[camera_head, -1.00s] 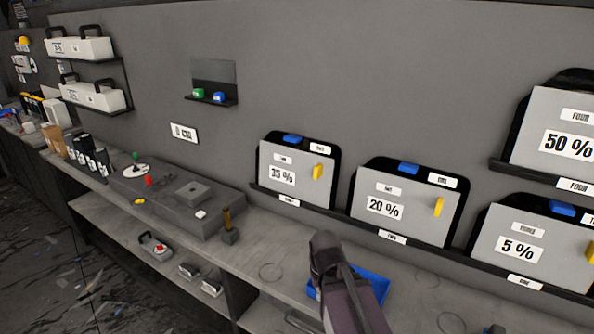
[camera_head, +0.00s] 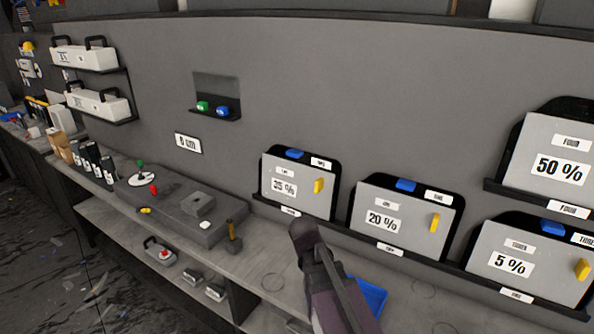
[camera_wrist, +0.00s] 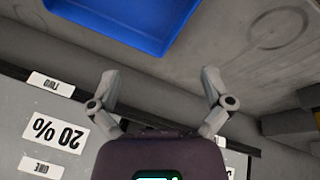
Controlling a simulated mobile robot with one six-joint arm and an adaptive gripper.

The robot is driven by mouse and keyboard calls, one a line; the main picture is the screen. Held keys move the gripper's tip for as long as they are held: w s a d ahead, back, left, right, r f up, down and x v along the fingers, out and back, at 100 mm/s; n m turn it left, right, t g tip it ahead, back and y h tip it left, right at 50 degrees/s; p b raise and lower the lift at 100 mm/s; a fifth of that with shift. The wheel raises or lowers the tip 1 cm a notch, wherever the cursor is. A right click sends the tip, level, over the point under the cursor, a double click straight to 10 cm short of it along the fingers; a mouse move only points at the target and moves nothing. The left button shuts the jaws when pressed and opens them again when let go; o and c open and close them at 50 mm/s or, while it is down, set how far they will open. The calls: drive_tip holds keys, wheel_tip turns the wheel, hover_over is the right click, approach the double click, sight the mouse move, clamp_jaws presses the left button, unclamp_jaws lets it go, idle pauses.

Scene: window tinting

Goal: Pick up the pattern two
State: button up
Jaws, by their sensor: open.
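Several grey pattern panels on black backings stand along the wall ledge. The 20 % panel (camera_head: 389,220) has a blue tab on top and a yellow grip at its right. In the wrist view, the 20 % panel (camera_wrist: 50,130) appears upside down at lower left; its own label reads ONE and a ledge label (camera_wrist: 50,85) reads TWO. The 35 % panel (camera_head: 284,188) stands left of it; its small labels are blurred. My gripper (camera_wrist: 160,75) is open and empty, apart from the panels. In the head view my arm hides its fingertips.
A blue tray (camera_head: 371,296) lies on the bench below the panels; it also shows in the wrist view (camera_wrist: 128,42). A 5 % panel (camera_head: 510,262) and a 50 % panel (camera_head: 553,165) stand at right. A grey block (camera_head: 172,205) with small items is left.

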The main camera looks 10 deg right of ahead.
drive_tip(key=w+a+r+m+t+h+p, duration=0.35)
drive_tip(key=w+r+p, duration=0.55)
drive_tip(key=w+r, duration=0.45)
drive_tip(key=m+t+h+p, duration=0.2)
drive_tip(key=t+p, duration=0.3)
drive_tip(key=p, duration=0.2)
approach(293, 152)
drive_tip(key=v, duration=0.3)
drive_tip(key=shift+a+r, duration=0.2)
drive_tip(key=shift+a, duration=0.05)
drive_tip(key=shift+w+d, duration=0.1)
drive_tip(key=shift+b+x, duration=1.65)
drive_tip(key=shift+x, duration=2.55)
drive_tip(key=shift+f, duration=0.1)
drive_tip(key=shift+b+x, duration=1.05)
drive_tip(key=shift+x, duration=1.55)
